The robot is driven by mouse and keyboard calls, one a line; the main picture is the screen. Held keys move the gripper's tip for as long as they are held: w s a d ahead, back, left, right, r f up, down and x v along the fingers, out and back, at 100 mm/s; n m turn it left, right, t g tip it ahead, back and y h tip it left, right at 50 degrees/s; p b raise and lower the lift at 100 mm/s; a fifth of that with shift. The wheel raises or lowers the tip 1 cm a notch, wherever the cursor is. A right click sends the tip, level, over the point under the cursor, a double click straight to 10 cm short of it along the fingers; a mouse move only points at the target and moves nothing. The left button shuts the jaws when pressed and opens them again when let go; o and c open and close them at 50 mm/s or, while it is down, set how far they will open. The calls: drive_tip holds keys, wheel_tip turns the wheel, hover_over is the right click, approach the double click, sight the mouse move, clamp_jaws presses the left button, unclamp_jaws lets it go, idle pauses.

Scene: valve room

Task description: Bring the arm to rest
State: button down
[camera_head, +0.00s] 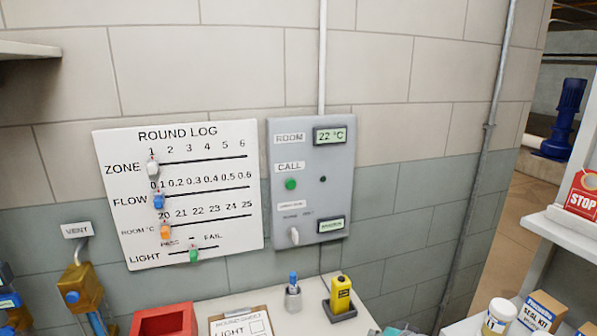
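No part of my arm or gripper shows in the head camera view, so I cannot see its pose or whether it holds anything. The view faces a block wall with a white ROUND LOG board (180,192) and a grey panel (312,190). The panel reads 22 °C and has a green CALL button (291,184) and a small switch lever (294,236). The board carries a white slider (152,169), a blue slider (158,201), an orange slider (166,231) and a green slider (193,256).
Below is a table with a red bin (164,322), a clipboard (241,324), a blue-topped item in a holder (293,295) and a yellow device (340,296). A shelf (575,236) stands right, with a STOP tag (583,196). A brass valve fitting (80,288) is left.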

drive_tip(key=s+f+t+h, duration=0.1)
drive_tip(key=s+f, duration=0.4)
drive_tip(key=s, duration=0.3)
drive_tip(key=s+f+n+t+h, duration=0.1)
drive_tip(key=s+f, duration=0.4)
drive_tip(key=s, duration=0.3)
drive_tip(key=s+f+t, duration=0.1)
drive_tip(key=s+f, duration=0.4)
drive_tip(key=s, duration=0.4)
drive_tip(key=s+r+n, duration=0.1)
drive_tip(key=s+r, duration=0.2)
drive_tip(key=s, duration=0.5)
drive_tip(key=s+r+n+t, duration=0.1)
drive_tip(key=s+r, duration=0.3)
drive_tip(key=s, duration=0.4)
drive_tip(key=s+r+n+t+h, duration=0.1)
drive_tip(key=s+r, duration=0.3)
drive_tip(key=s, duration=0.3)
drive_tip(key=shift+s+d+n, duration=0.2)
drive_tip(key=shift+s+n, duration=0.1)
drive_tip(key=shift+s, duration=0.1)
